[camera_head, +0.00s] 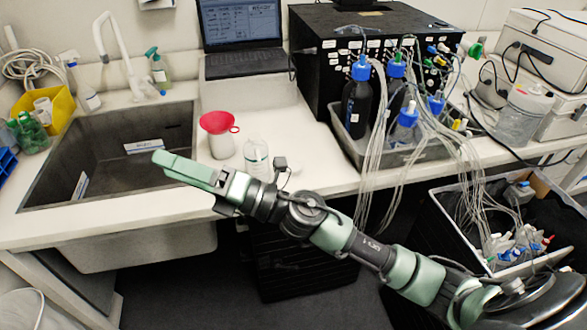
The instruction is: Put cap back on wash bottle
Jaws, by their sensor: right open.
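A clear, translucent bottle (256,158) with a pale label stands upright on the white counter, right of the sink, and looks like the wash bottle. Its lower part is hidden behind my right arm, and I cannot make out a cap on it. No separate cap can be picked out with certainty. My right gripper (175,166), with pale green fingers, reaches in from the right over the counter's front and the sink's right front corner. It is open, and I see nothing held in it. It points left, past the bottle. My left gripper is out of view.
A white container with a red funnel (218,123) stands left of the bottle. The sink (110,125) lies to the left, with spray bottles (158,70) behind it. A tray (345,146) of tubed bottles stands right.

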